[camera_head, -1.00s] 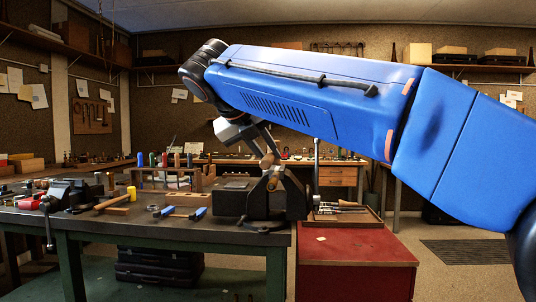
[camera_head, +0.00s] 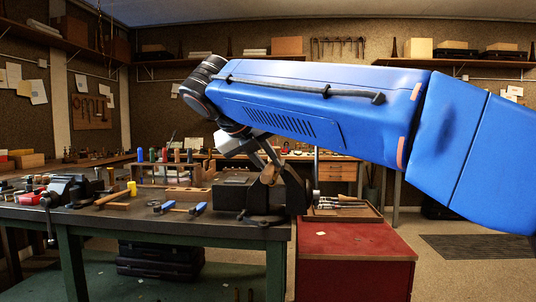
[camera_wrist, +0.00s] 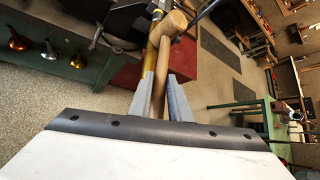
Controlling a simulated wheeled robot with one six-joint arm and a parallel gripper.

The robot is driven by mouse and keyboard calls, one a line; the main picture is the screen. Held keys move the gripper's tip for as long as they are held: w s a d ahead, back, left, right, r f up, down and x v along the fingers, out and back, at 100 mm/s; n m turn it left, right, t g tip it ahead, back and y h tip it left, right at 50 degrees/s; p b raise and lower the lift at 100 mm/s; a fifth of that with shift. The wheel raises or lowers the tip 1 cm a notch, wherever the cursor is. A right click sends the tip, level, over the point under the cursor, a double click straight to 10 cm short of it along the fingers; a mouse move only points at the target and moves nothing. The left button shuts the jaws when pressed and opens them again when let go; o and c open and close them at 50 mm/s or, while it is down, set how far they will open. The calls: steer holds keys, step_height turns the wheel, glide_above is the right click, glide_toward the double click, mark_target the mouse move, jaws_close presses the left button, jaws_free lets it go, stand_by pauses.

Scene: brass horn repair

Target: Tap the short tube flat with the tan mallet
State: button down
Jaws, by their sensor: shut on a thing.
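My gripper (camera_wrist: 160,82) is shut on the wooden handle of the tan mallet (camera_wrist: 173,22), whose round head points away from me in the wrist view. In the head view my gripper (camera_head: 266,152) hangs over the dark vise (camera_head: 290,190) at the bench's right end, and a tan part of the mallet (camera_head: 270,172) shows just above it. In the wrist view a yellow-gold length (camera_wrist: 128,75) passes behind the left finger and mallet; I cannot tell whether it is the short tube. Contact between mallet and tube cannot be seen.
A second hammer (camera_head: 112,199) and blue-handled pliers (camera_head: 198,209) lie on the bench. Another vise (camera_head: 70,190) stands at left, and a rack with coloured handles (camera_head: 164,156) stands behind. A red cabinet (camera_head: 355,265) bears a tool tray (camera_head: 370,212) at right.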

steer(key=shift+r, duration=1.45)
